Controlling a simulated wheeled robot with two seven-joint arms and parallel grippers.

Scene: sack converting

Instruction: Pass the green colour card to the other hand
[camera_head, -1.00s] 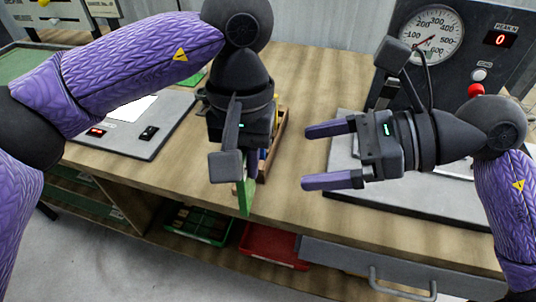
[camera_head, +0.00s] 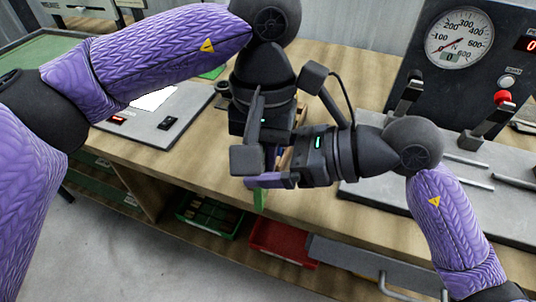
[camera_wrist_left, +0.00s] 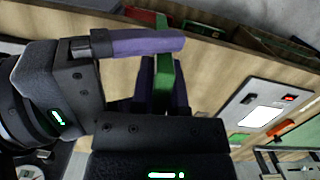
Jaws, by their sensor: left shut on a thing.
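The green colour card (camera_head: 260,200) hangs below my left gripper in the head view. In the left wrist view the card (camera_wrist_left: 163,75) stands between the two purple fingers of my left gripper (camera_wrist_left: 164,86), which is shut on it. My right gripper (camera_head: 264,180) has come in from the right, close beside the left one. In the left wrist view one purple finger of my right gripper (camera_wrist_left: 150,43) crosses in front of the card. Its other finger is hidden, so I cannot tell its opening or whether it touches the card.
The wooden bench (camera_head: 335,75) lies beneath, with a wooden holder mostly hidden behind my grippers. A gauge unit (camera_head: 460,40) stands at the right. A green bin (camera_head: 208,215) and a red bin (camera_head: 282,241) sit on the lower shelf.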

